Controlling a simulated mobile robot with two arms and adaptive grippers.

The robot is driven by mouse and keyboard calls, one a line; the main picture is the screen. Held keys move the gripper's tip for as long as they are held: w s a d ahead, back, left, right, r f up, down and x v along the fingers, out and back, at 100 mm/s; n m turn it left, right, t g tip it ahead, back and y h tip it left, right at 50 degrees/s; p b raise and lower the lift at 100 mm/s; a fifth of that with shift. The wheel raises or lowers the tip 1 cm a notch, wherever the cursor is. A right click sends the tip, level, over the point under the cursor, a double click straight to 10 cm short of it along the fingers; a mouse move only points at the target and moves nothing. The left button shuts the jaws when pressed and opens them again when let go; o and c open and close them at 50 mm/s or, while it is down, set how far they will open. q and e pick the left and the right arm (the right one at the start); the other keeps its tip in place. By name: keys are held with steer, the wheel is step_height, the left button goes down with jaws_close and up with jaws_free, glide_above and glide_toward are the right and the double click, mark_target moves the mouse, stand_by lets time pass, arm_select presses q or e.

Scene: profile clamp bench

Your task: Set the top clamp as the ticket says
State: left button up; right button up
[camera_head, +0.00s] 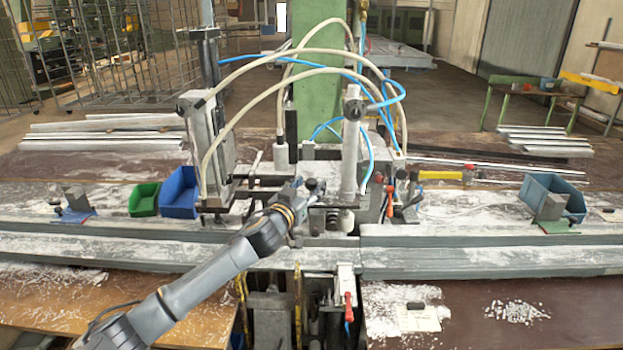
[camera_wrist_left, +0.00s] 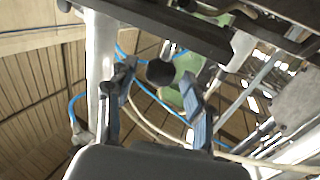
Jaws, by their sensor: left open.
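The clamp machine (camera_head: 349,155) stands mid-bench, with an upright pale cylinder and a dark horizontal bar. My left gripper (camera_head: 308,188) is at this bar, just left of the upright cylinder. In the left wrist view my left gripper (camera_wrist_left: 158,75) is open, its two fingers pointing up. A round black knob (camera_wrist_left: 160,72) shows between the fingertips, below a dark bar (camera_wrist_left: 165,25); I cannot tell whether either finger touches it. A pale card (camera_head: 420,320), perhaps the ticket, lies on the front right bench under a small black object; its writing is unreadable. My right gripper is not in view.
Blue (camera_head: 180,193) and green (camera_head: 144,199) bins stand left of the machine, and a grey-blue bin (camera_head: 553,195) right. Hoses (camera_head: 290,55) arch over the machine. A red-handled lever (camera_head: 348,307) stands in front, below the rail. White chips (camera_head: 515,312) lie front right.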

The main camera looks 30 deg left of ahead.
arm_select(q)
steer(key=shift+w+a, duration=0.1)
steer(key=shift+w, duration=0.9)
jaws_close()
